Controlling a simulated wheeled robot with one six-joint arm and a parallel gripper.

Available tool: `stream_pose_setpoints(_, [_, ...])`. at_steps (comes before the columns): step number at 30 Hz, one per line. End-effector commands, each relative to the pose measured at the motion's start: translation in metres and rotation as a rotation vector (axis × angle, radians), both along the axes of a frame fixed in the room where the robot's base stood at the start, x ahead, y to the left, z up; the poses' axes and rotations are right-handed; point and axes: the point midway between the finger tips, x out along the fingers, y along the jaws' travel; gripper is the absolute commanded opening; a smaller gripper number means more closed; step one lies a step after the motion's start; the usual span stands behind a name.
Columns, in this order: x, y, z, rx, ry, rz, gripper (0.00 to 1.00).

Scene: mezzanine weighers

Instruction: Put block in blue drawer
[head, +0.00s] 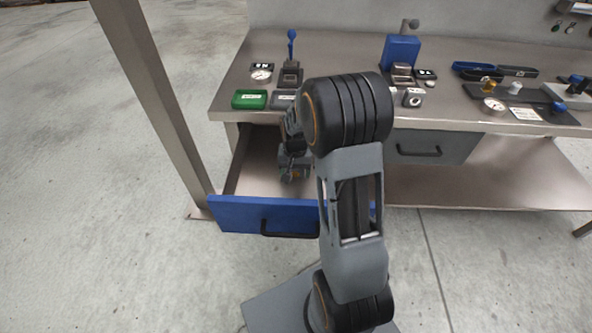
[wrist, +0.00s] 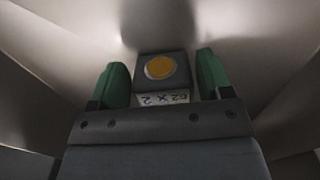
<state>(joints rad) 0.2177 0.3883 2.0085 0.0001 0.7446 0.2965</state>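The blue-fronted drawer (head: 240,213) is pulled open under the bench's left end. My gripper (head: 294,176) reaches down inside it. In the wrist view, a dark grey block (wrist: 178,86) with a yellow-orange disc and a white label sits between the green fingertips of my gripper (wrist: 164,80). A narrow gap shows on each side of the block, so the fingers look open around it. The block appears to rest on the drawer's metal floor, though contact is hard to see. In the head view my arm hides part of the drawer, and the block is not clear.
A grey drawer (head: 430,148) to the right is shut. The drawer's metal side walls stand close around my gripper. Open floor lies to the left.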

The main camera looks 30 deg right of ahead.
Motion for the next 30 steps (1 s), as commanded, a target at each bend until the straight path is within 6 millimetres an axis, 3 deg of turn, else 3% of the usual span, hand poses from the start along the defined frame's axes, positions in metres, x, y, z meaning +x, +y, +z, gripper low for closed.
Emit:
stream_pose_setpoints(5, [0.0,0.0,0.0,0.0,0.0,0.0,0.89])
stream_pose_setpoints(16, [0.0,0.0,0.011,0.0,-0.002,0.0,0.89])
stream_pose_setpoints(30, [0.0,0.0,0.096,-0.001,-0.003,0.0,0.89])
